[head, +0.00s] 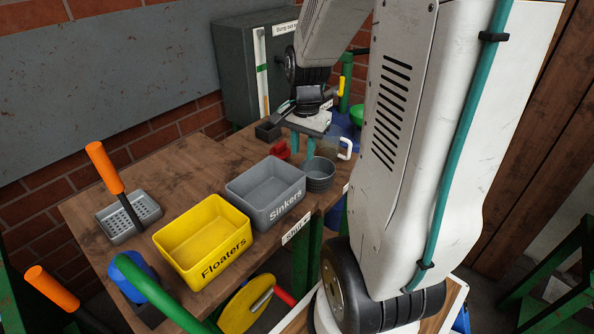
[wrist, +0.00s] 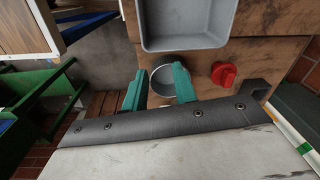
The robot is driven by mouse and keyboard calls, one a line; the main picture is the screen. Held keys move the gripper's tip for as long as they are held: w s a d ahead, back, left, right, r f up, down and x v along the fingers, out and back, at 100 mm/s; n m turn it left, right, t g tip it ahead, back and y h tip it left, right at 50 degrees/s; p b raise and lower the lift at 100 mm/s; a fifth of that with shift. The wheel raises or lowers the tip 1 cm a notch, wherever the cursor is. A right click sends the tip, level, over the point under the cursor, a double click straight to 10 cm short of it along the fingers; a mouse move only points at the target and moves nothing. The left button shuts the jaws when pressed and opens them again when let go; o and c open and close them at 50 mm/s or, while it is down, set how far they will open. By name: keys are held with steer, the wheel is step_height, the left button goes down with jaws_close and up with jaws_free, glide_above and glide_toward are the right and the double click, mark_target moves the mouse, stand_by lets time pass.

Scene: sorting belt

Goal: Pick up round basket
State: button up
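The round basket (head: 319,177) is a small dark grey round container standing upright on the wooden table, just right of the grey Sinkers bin (head: 267,191). My gripper (head: 303,146) points down with two teal fingers, behind and above the basket in the head view. In the wrist view the fingers of my gripper (wrist: 160,72) are apart with nothing clamped. The round basket (wrist: 163,77) shows between and beyond them, its sides partly hidden by the fingers. Whether the fingers reach down to its rim is unclear.
A red object (head: 280,150) sits behind the Sinkers bin; it also shows in the wrist view (wrist: 224,75). A yellow Floaters bin (head: 203,240) and a perforated grey tray (head: 129,217) stand to the left.

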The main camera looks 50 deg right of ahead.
mark_target(328, 189)
steer(key=d+f+m, duration=0.2)
steer(key=d+f, duration=0.1)
steer(key=f, duration=0.2)
steer(key=d+f+m, duration=0.2)
steer(key=d+f, duration=0.2)
steer(key=f, duration=0.2)
steer(key=s+d+f+m, duration=0.1)
steer(key=d+f+m, duration=0.1)
steer(key=f, duration=0.4)
steer(key=shift+s+d+f, duration=0.1)
steer(key=shift+d+f, duration=0.1)
steer(key=shift+d, duration=0.55)
jaws_close()
